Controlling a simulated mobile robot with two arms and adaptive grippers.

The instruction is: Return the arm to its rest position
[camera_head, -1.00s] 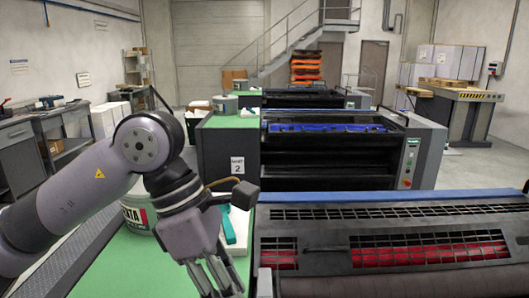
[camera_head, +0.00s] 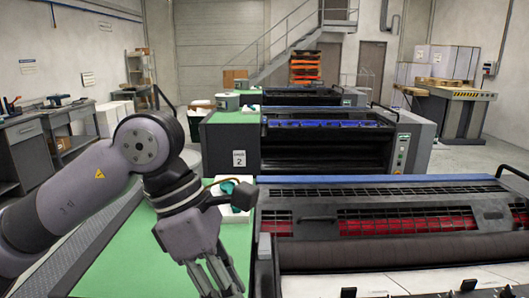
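My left arm (camera_head: 146,146) reaches in from the left, bent at its elbow. My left gripper (camera_head: 222,282) hangs at its end with the fingers pointing down, over the right part of the green worktop (camera_head: 98,262). The fingertips are cut off by the bottom edge, so their opening is unclear. No object shows in it. My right gripper is out of view.
A white tray with a teal item (camera_head: 233,190) lies behind the gripper on the worktop. The near press (camera_head: 400,190), with red rollers behind grilles, fills the right. Press unit 2 (camera_head: 330,150) stands behind it. An aisle runs left, beside workbenches (camera_head: 40,150).

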